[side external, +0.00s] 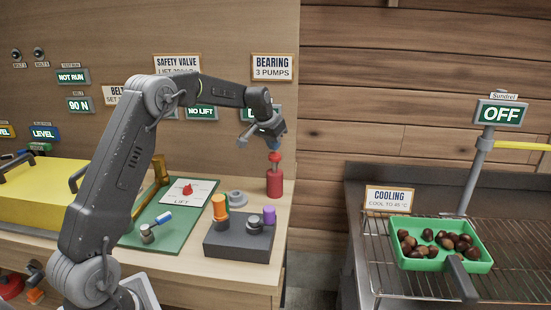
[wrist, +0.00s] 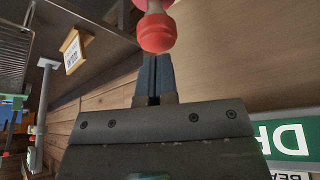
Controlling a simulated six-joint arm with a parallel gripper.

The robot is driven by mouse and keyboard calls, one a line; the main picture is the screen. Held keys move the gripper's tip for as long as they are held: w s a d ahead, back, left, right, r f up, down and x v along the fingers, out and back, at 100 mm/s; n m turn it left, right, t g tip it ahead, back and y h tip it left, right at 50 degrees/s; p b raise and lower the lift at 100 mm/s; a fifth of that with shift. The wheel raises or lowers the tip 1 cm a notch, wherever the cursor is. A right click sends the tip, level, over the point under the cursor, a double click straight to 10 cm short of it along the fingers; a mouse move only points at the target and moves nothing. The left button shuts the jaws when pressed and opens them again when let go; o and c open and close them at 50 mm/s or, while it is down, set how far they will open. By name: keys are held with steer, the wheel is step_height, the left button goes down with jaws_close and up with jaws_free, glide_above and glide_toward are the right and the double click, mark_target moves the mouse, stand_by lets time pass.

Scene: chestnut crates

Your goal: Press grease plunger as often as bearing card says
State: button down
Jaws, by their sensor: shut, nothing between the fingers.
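The bearing card (side external: 272,67) on the back wall reads "BEARING 3 PUMPS". The grease plunger is a red cylinder (side external: 275,185) with a red knob (side external: 274,157) on top, standing upright at the bench's right end. My gripper (side external: 274,146) points down just above the knob, its fingers shut and empty. In the wrist view the red knob (wrist: 156,33) shows at the tips of my closed fingers (wrist: 154,62). I cannot tell whether the fingertips touch the knob. A display below the bearing card is partly hidden by my arm.
A dark block (side external: 228,246) with orange and purple knobs and a green mat (side external: 125,238) with a lift card (side external: 187,192) lie left of the plunger. Right of a gap, a green pan (side external: 412,264) of chestnuts sits on a wire rack beside an "OFF" sign (side external: 501,113).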

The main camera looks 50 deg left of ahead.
mark_target(273, 156)
stand_by(0.3)
steer(key=shift+f, duration=2.65)
steer(key=shift+r, duration=3.85)
step_height(273, 156, up, 4)
steer(key=shift+f, duration=3.2)
